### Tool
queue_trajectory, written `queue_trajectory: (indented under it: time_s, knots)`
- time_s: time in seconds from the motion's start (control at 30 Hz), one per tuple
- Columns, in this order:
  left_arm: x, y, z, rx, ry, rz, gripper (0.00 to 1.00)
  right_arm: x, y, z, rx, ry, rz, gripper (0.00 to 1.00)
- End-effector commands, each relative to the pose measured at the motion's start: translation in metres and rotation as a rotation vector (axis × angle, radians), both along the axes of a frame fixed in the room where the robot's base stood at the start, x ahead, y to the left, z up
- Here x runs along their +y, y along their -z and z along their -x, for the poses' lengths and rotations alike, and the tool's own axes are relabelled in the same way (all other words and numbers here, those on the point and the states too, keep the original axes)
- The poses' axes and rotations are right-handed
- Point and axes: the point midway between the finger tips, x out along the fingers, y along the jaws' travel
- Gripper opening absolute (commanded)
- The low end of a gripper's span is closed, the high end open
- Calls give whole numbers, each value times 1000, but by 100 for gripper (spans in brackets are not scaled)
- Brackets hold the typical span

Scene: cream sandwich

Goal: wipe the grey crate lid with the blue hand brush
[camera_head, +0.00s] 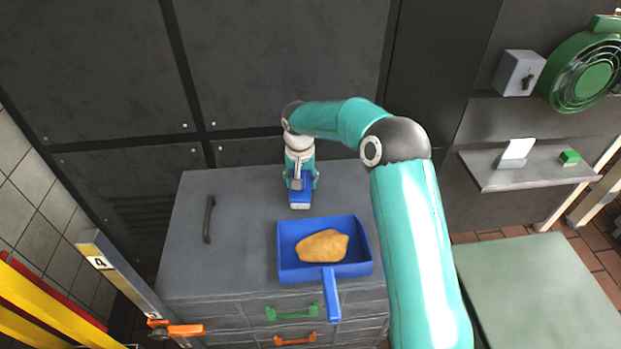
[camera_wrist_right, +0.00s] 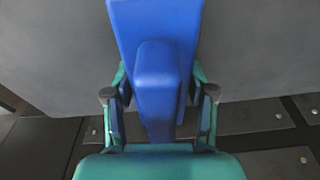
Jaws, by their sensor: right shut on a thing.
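The grey crate lid (camera_head: 245,205) is the broad flat top in the middle of the head view. My right gripper (camera_head: 301,179) is over the back part of the lid, pointing down. It is shut on the blue hand brush (camera_head: 300,196). In the right wrist view the blue hand brush (camera_wrist_right: 155,25) runs between the two fingers of the right gripper (camera_wrist_right: 158,100), over a grey surface. The bristles are hidden in the wrist view. I cannot tell whether the brush touches the lid. My left gripper is not in view.
A blue dustpan (camera_head: 285,262) with a tan lump (camera_head: 322,246) lies on the lid's front right, its handle over the front edge. A black handle (camera_head: 209,220) is at the lid's left. Dark panels (camera_head: 100,65) stand behind. The lid's middle is clear.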

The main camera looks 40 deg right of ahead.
Motion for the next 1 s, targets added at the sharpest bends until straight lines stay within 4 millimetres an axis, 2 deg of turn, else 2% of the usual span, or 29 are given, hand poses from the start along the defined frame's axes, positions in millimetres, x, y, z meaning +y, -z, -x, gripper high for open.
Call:
queue_trajectory:
  time_s: [0.2, 0.33, 0.63, 1.0]
  knots:
    - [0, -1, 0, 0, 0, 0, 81, 16, -1, -9, 2, -2, 0, 15]
    - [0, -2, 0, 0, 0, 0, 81, 19, -1, -12, 1, 0, 0, 15]
    - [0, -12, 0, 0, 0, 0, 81, 11, 0, -23, 1, 0, 1, 15]
    - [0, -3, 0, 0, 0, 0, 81, -11, 2, -10, 0, 2, 1, 15]
